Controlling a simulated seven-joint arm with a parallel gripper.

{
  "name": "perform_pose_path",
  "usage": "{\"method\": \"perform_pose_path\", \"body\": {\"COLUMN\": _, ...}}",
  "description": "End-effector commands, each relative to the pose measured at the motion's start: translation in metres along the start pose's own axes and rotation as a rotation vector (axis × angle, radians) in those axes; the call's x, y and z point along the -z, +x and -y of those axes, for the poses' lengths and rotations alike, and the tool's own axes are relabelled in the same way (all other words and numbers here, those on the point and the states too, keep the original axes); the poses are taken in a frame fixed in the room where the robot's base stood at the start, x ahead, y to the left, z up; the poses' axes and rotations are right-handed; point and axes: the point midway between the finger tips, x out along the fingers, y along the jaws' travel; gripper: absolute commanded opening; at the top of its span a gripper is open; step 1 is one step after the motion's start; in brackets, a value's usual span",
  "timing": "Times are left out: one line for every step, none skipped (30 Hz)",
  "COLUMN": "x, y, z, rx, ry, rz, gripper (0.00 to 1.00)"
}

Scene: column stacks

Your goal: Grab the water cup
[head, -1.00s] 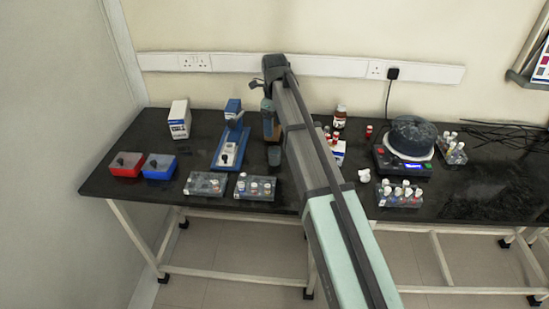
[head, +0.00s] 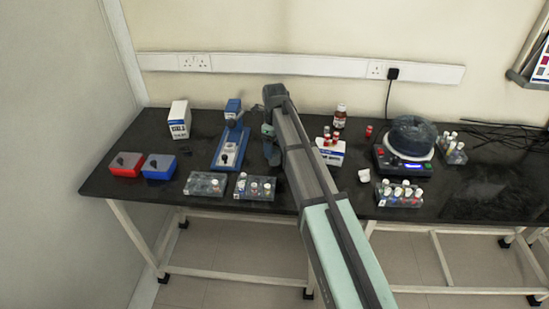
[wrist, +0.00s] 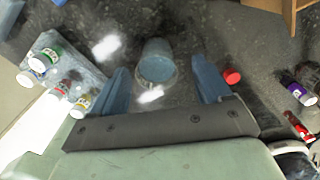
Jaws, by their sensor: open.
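The water cup (wrist: 157,62) is a small blue-grey, see-through cup on the dark bench top, seen from above in the wrist view. My gripper (wrist: 160,68) is open, with one blue finger on each side of the cup and visible gaps between. I cannot tell how deep the fingers reach around it. In the head view my gripper (head: 271,153) is low over the bench, and the cup is hidden behind it.
A blue stand (head: 229,150) is left of my gripper, with a vial rack (head: 255,188) in front. A white box (head: 330,150) and a round-topped device (head: 410,140) are to the right. A red cap (wrist: 232,76) lies near the right finger.

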Motion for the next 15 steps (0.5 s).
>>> {"method": "perform_pose_path", "body": {"x": 0.001, "y": 0.006, "z": -0.002, "rx": -0.001, "ry": 0.000, "rz": -0.001, "gripper": 0.77}}
{"method": "perform_pose_path", "body": {"x": 0.002, "y": 0.009, "z": -0.003, "rx": -0.001, "ry": 0.000, "rz": -0.001, "gripper": 0.77}}
{"method": "perform_pose_path", "body": {"x": 0.002, "y": 0.015, "z": -0.004, "rx": -0.001, "ry": 0.000, "rz": -0.001, "gripper": 0.77}}
{"method": "perform_pose_path", "body": {"x": 0.003, "y": 0.019, "z": -0.004, "rx": -0.001, "ry": 0.000, "rz": -0.001, "gripper": 0.77}}
{"method": "perform_pose_path", "body": {"x": 0.003, "y": 0.023, "z": -0.005, "rx": -0.001, "ry": 0.000, "rz": -0.001, "gripper": 0.77}}
{"method": "perform_pose_path", "body": {"x": 0.003, "y": 0.028, "z": -0.005, "rx": -0.001, "ry": 0.000, "rz": -0.001, "gripper": 0.77}}
{"method": "perform_pose_path", "body": {"x": 0.002, "y": 0.032, "z": -0.005, "rx": -0.001, "ry": 0.000, "rz": -0.001, "gripper": 0.77}}
{"method": "perform_pose_path", "body": {"x": 0.002, "y": 0.035, "z": -0.004, "rx": -0.001, "ry": 0.000, "rz": -0.001, "gripper": 0.77}}
{"method": "perform_pose_path", "body": {"x": 0.002, "y": 0.039, "z": -0.004, "rx": -0.001, "ry": 0.000, "rz": -0.001, "gripper": 0.77}}
{"method": "perform_pose_path", "body": {"x": 0.002, "y": 0.042, "z": -0.004, "rx": -0.001, "ry": 0.000, "rz": -0.001, "gripper": 0.77}}
{"method": "perform_pose_path", "body": {"x": 0.002, "y": 0.043, "z": -0.004, "rx": -0.001, "ry": 0.000, "rz": -0.001, "gripper": 0.77}}
{"method": "perform_pose_path", "body": {"x": 0.002, "y": 0.044, "z": -0.004, "rx": 0.000, "ry": 0.000, "rz": 0.000, "gripper": 0.77}}
{"method": "perform_pose_path", "body": {"x": 0.002, "y": 0.045, "z": -0.004, "rx": 0.000, "ry": 0.000, "rz": 0.000, "gripper": 0.77}}
{"method": "perform_pose_path", "body": {"x": 0.002, "y": 0.045, "z": -0.004, "rx": 0.000, "ry": 0.000, "rz": 0.000, "gripper": 0.77}}
{"method": "perform_pose_path", "body": {"x": 0.002, "y": 0.044, "z": -0.004, "rx": 0.000, "ry": 0.000, "rz": 0.000, "gripper": 0.77}}
